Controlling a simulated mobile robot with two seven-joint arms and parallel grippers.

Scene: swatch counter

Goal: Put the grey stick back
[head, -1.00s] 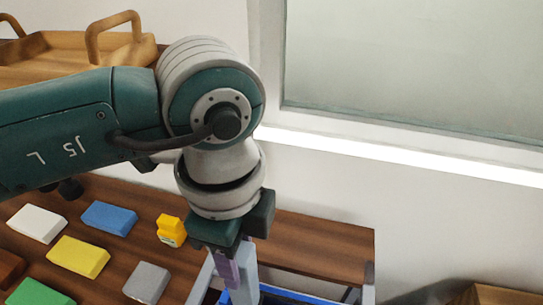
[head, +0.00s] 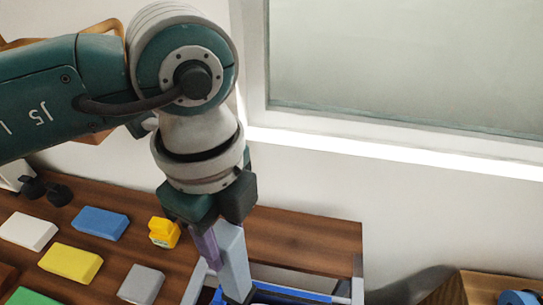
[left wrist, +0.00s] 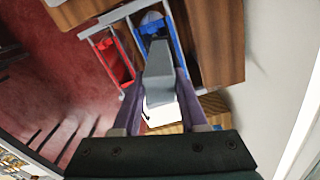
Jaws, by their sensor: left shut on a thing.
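My left gripper (head: 218,250) is shut on the grey stick (head: 235,262), a long pale grey bar that hangs nearly upright and slightly tilted. In the left wrist view the grey stick (left wrist: 160,68) stands out between the purple fingers of my left gripper (left wrist: 164,88). It points towards a light-framed rack (left wrist: 98,28) with a blue-edged bay and a red-edged bay. The stick's lower end is near the blue-edged bay (head: 300,294), by the table's front edge. I cannot tell whether it is inside or above it. My right gripper is in neither view.
Several flat blocks lie on the brown table: white (head: 28,231), blue (head: 102,223), yellow (head: 70,263) and grey (head: 141,284). A small yellow object (head: 163,232) stands near the gripper. A wooden box (head: 480,288) is at the lower right.

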